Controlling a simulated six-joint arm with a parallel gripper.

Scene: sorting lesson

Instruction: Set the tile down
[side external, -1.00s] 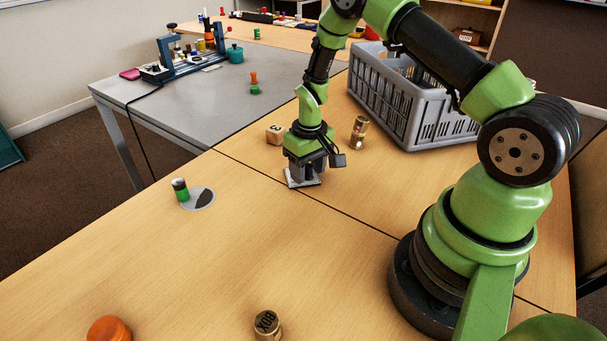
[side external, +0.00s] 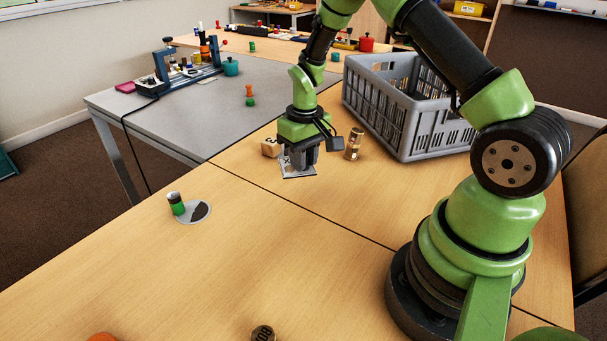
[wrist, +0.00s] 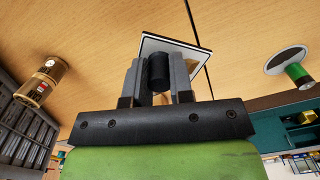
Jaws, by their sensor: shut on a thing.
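The tile (side external: 298,172) is a thin square plate with a pale edge and a dark upright knob. It hangs from my gripper (side external: 299,160), seemingly a little above the wooden table, near the seam. In the wrist view the tile (wrist: 158,43) shows beyond my gripper (wrist: 158,82), whose two grey fingers are shut around its black knob. The tile looks roughly level in the side view. Part of its top is hidden by the fingers.
A lettered wooden block (side external: 270,147) and a brass cylinder (side external: 354,143) stand close by. A grey crate (side external: 405,130) is behind right.

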